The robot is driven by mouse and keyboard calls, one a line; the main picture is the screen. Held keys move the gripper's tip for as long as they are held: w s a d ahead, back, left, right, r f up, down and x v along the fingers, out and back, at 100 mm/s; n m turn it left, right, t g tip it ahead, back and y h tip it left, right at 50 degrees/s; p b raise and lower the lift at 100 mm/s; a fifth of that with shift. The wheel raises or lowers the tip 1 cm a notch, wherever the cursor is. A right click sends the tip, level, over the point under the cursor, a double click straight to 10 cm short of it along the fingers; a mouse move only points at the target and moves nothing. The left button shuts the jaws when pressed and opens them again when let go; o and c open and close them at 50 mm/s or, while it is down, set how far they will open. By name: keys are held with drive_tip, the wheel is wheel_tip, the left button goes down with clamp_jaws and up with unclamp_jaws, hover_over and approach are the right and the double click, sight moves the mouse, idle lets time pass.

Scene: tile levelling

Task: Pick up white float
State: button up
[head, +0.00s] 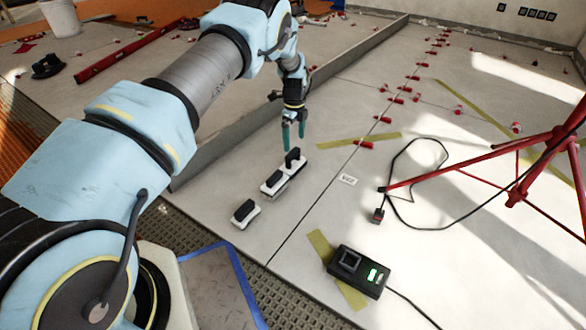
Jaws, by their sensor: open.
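Three white blocks with black handles, which look like floats, sit in a slanting row on the pale tiles in the head view. The nearest float (246,214) stands apart at the lower left. The middle float (273,185) and the far float (296,167) sit close together; I cannot tell whether they touch. My gripper (293,141) points down with its two green fingers spread, above or just behind the far float's upright black handle. Nothing shows between the fingers. The exact gap to the handle cannot be told.
A red tripod (516,198) stands at right with a cable looping near its foot. A black device (358,272) lies in front. A long grey straightedge (235,128) runs behind the floats. Red levelling clips (397,100) line the tile joints. Bare tile lies right of the floats.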

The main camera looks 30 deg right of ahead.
sight(293, 152)
drive_tip(key=f+b, duration=0.1)
drive_tip(key=f, duration=0.1)
drive_tip(key=f+b, duration=0.3)
drive_tip(key=f, duration=0.2)
drive_tip(key=shift+w+a, duration=0.1)
drive_tip(key=shift+w, duration=0.15)
drive_tip(key=shift+c, duration=0.2)
drive_tip(key=c, duration=1.3)
